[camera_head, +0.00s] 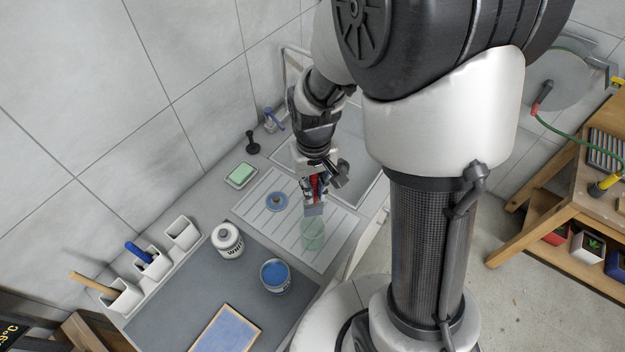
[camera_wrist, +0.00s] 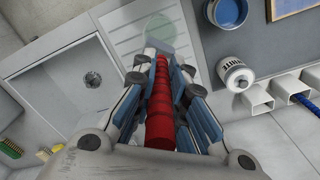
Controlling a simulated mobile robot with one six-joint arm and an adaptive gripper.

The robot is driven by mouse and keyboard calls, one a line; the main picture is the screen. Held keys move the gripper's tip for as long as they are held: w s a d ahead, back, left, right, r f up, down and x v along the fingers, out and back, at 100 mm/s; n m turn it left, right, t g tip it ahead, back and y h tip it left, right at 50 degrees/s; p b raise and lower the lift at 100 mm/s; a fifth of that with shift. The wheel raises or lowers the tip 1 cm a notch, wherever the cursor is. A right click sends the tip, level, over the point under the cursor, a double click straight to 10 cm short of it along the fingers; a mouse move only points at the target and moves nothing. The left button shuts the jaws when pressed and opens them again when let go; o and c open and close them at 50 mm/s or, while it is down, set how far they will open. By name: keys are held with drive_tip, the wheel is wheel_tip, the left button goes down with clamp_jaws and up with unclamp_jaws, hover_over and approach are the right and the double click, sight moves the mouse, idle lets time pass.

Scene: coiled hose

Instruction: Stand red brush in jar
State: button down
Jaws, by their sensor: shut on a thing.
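The red brush (camera_head: 316,184) is clasped in my gripper (camera_head: 315,190). In the head view a flat grey-blue end of the brush hangs below the fingers. In the wrist view the brush's ribbed red handle (camera_wrist: 162,105) lies between both fingers of my gripper (camera_wrist: 160,75). The jar (camera_head: 313,236) is pale green, see-through glass and stands on the ribbed drainboard. The jar also shows at the top of the wrist view (camera_wrist: 160,30), beyond the fingertips. In the head view the brush's lower end is just above or behind the jar's rim; I cannot tell whether they touch.
The ribbed drainboard (camera_head: 258,221) also bears a round blue item (camera_head: 277,201). A white lidded pot (camera_head: 227,240) and an open blue paint tin (camera_head: 275,275) stand on the grey mat. White holders line the wall, with a blue-handled tool (camera_head: 138,251). The sink (camera_wrist: 85,85) is beside the drainboard.

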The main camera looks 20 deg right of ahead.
sight(313, 215)
drive_tip(key=shift+w+a+r, duration=0.1)
drive_tip(key=shift+w, duration=0.15)
drive_tip(key=shift+s+f+b, duration=0.25)
drive_tip(key=shift+f+b, duration=0.25)
drive_tip(key=shift+f, duration=0.1)
drive_tip(key=shift+w+f+b, duration=0.1)
drive_tip(key=shift+f+b, duration=5.1)
drive_tip(key=shift+f, duration=1.3)
drive_tip(key=c, duration=1.5)
unclamp_jaws()
drive_tip(key=shift+c, duration=0.2)
drive_tip(key=shift+r, duration=0.1)
wheel_tip(313, 215, up, 12)
drive_tip(key=shift+f, duration=0.1)
